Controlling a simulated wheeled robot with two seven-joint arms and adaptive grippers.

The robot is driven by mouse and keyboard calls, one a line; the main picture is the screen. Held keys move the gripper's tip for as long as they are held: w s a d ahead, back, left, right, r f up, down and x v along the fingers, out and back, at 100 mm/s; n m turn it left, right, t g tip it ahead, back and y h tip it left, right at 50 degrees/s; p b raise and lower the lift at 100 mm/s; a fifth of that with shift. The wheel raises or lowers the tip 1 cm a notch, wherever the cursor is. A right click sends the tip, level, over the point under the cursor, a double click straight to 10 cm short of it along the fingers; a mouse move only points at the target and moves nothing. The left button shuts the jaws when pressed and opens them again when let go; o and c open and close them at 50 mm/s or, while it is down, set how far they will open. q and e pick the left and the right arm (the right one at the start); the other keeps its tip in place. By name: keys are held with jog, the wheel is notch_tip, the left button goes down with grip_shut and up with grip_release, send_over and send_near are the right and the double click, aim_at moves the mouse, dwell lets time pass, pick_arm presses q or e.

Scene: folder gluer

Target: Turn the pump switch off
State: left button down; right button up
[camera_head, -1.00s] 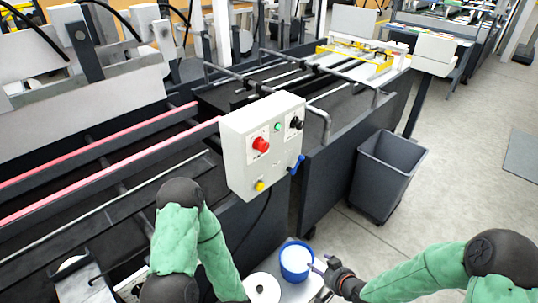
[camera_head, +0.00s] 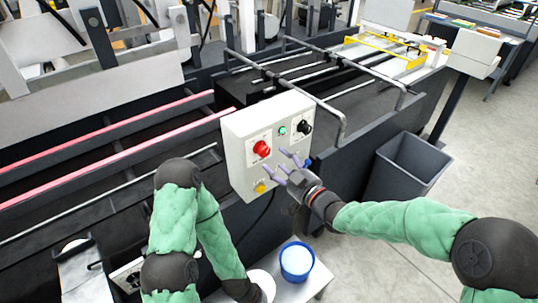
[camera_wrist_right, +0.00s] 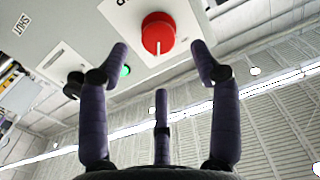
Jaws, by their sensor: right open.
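A pale control box (camera_head: 238,167) carries a red rotary knob (camera_head: 261,149), a green button (camera_head: 282,131), a black knob (camera_head: 305,128) and a yellow knob (camera_head: 261,187). I cannot read which one is marked as the pump switch. My right gripper (camera_head: 283,163) is open and empty just in front of the box, its fingers pointing at the red knob. In the right wrist view, the red knob (camera_wrist_right: 158,33) with a white line lies beyond the spread fingers (camera_wrist_right: 160,75), apart from them. My left arm reaches down to the bottom edge; its fingers do not show.
A blue-rimmed container (camera_head: 297,262) stands on a small light table at the bottom. A grey bin (camera_head: 405,165) stands right of the machine. A bent metal rail (camera_head: 340,125) runs close to the box's right side. The floor (camera_head: 370,265) at lower right is clear.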

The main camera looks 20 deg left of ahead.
aim_at(266, 151)
jog(key=shift+x, duration=2.6)
jog(key=shift+c, duration=0.3)
jog(key=shift+r, duration=0.1)
jog(key=c, duration=1.1)
